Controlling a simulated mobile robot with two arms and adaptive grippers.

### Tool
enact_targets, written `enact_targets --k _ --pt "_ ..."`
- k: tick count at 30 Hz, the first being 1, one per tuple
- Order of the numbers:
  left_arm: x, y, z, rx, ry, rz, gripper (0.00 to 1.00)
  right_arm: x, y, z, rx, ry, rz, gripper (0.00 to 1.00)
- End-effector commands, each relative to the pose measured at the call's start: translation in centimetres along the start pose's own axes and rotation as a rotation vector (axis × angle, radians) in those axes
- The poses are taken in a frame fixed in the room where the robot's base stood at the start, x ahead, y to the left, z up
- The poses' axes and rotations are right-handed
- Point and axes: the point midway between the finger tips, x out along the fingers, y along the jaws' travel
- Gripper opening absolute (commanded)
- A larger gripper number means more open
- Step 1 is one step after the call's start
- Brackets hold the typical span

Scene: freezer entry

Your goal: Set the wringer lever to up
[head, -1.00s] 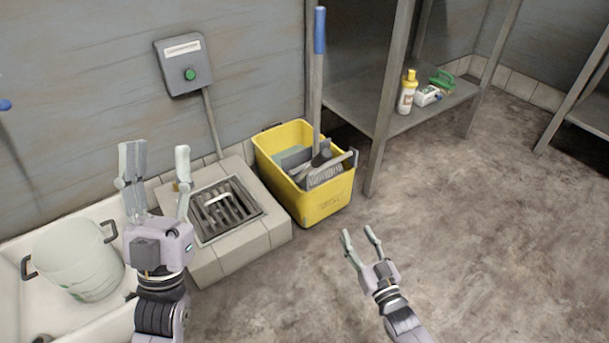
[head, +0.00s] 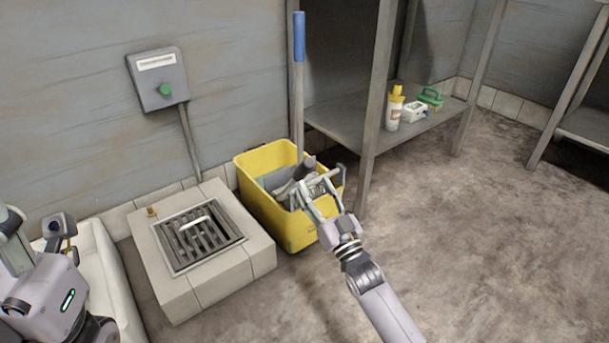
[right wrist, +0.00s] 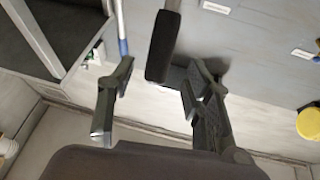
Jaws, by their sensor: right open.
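The yellow mop bucket (head: 262,203) stands on the floor with the grey wringer inside it. The wringer lever (head: 303,168) shows as a short bar with a dark grip, partly hidden by my fingers. My right gripper (head: 318,183) is open at the bucket's right front, its fingers over the rim by the lever. In the right wrist view, the lever's black grip (right wrist: 163,46) lies between and beyond the open fingers (right wrist: 155,95), with no contact visible. My left gripper (head: 45,240) is cut off at the left edge; its jaw opening is unclear.
A blue-topped mop handle (head: 299,90) rises from the bucket. A tiled drain block (head: 170,275) stands left of it, a shelf post (head: 373,110) close behind right. The right floor is clear.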

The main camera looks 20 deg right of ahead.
Motion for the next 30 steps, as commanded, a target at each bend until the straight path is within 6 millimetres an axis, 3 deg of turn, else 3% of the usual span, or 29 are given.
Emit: enact_targets --k 6,12,23,30 --pt "0.5 0.3 -0.6 0.006 0.049 0.019 0.46 4.1 0.0 0.2 -0.001 0.001 0.0 0.46" --pt "1.0 0.4 -0.9 0.01 0.07 0.028 0.46 6.1 0.0 0.2 -0.001 -0.001 0.0 0.46" --pt "1.2 0.5 -1.0 0.01 0.074 0.03 0.46 6.6 0.0 0.1 -0.001 -0.002 0.0 0.46" --pt "1.2 0.5 -1.0 0.01 0.075 0.03 0.46 6.5 0.0 0.1 -0.001 -0.002 0.0 0.29"
